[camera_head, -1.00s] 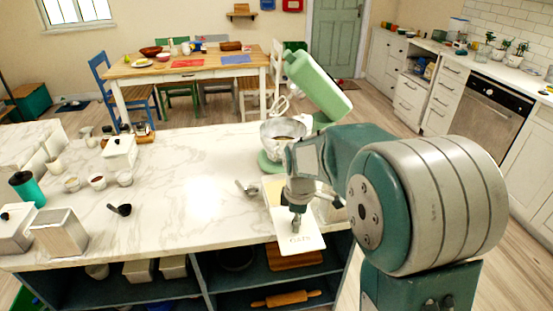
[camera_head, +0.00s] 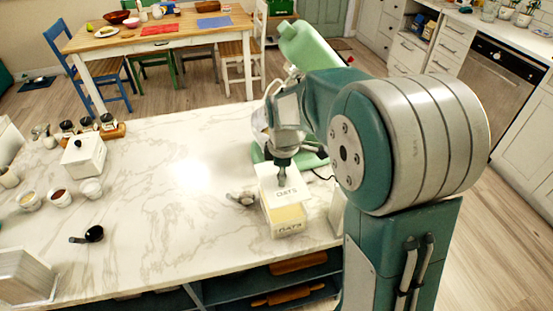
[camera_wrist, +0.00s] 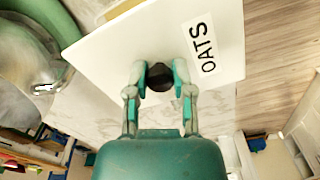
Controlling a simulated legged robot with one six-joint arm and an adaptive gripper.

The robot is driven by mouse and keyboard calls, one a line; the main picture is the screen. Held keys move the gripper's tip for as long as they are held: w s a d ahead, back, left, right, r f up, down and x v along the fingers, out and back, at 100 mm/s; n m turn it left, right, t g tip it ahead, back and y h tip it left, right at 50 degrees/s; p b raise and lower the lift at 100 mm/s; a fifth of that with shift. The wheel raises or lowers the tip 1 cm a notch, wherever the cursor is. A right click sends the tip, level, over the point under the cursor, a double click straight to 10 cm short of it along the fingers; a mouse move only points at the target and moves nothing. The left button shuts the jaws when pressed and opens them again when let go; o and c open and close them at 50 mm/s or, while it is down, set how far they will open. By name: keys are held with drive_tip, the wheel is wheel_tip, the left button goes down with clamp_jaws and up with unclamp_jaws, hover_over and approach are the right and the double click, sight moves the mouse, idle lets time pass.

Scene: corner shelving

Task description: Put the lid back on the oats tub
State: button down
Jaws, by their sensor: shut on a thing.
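The oats lid is a white square plate marked OATS (camera_head: 290,196) with a dark round knob, which shows in the wrist view (camera_wrist: 160,77). My gripper (camera_head: 282,172) is shut on that knob, with a teal finger on each side of it. The oats tub (camera_head: 286,228) stands on the marble counter, white and lettered, with pale oats showing at its open top. The lid is above the back of the tub and looks tilted; I cannot tell whether they touch.
A green stand mixer (camera_head: 312,45) with a metal bowl stands just behind. Metal measuring spoons (camera_head: 242,198) lie left of the tub. A white lidded box (camera_head: 83,156), small bowls (camera_head: 60,197) and a black scoop (camera_head: 88,235) are at left. The middle counter is clear.

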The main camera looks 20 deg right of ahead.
drive_tip(key=shift+w, duration=0.15)
drive_tip(key=shift+a+f, duration=0.15)
drive_tip(key=shift+f, duration=3.05)
drive_tip(key=shift+s+d, duration=0.2)
drive_tip(key=shift+d, duration=0.05)
drive_tip(key=shift+f, duration=0.1)
drive_tip(key=shift+c, duration=2)
unclamp_jaws()
